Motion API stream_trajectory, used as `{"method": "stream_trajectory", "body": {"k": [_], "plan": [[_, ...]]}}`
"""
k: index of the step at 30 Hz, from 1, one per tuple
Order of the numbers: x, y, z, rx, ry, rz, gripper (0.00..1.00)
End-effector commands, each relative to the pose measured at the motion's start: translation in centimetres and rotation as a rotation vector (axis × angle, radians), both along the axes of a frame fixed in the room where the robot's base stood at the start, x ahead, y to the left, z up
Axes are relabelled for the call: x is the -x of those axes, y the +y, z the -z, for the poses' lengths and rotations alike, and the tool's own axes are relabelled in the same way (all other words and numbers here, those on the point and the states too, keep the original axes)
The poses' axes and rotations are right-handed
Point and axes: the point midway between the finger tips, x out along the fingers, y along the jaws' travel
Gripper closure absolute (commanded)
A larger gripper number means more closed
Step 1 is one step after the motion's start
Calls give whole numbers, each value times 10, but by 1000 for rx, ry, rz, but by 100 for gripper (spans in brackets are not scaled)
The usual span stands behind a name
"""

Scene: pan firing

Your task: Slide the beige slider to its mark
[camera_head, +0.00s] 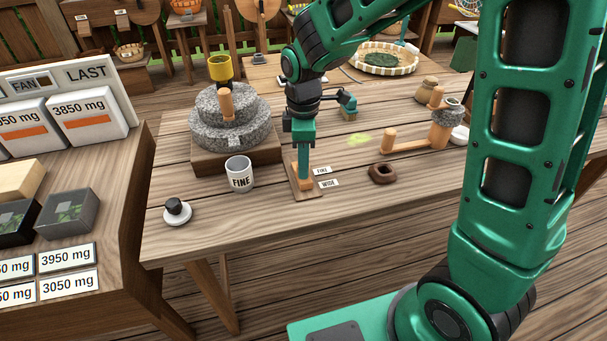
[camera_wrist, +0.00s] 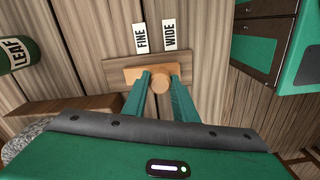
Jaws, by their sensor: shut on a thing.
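The beige slider (camera_head: 305,184) is a small wooden piece on a flat wooden base (camera_head: 312,195) at the table's front part. In the wrist view, its round knob (camera_wrist: 161,86) sits between my fingertips, and the base (camera_wrist: 199,73) lies under it. My gripper (camera_head: 304,178) points down and is shut on the slider; it also shows in the wrist view (camera_wrist: 160,83). Two white labels stand beside the base: FINE (camera_head: 321,171) and WIDE (camera_head: 328,183). In the wrist view the knob lies nearer WIDE (camera_wrist: 169,35) than FINE (camera_wrist: 141,38). My fingers hide part of the slider.
A stone mill (camera_head: 232,130) stands behind left, with a FINE cup (camera_head: 240,175) in front of it. The front-right tabletop is clear.

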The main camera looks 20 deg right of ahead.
Motion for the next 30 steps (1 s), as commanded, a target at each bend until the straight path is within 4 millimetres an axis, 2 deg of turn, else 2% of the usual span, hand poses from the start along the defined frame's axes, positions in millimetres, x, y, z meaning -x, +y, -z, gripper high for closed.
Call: {"method": "stream_trajectory", "body": {"k": [22, 23, 25, 30], "plan": [[-26, -1, -1, 0, -4, 2, 97], [-26, -1, -1, 0, -4, 2, 70], [-26, -1, -1, 0, -3, 2, 53], [-25, 0, 0, 0, -2, 1, 53]]}}
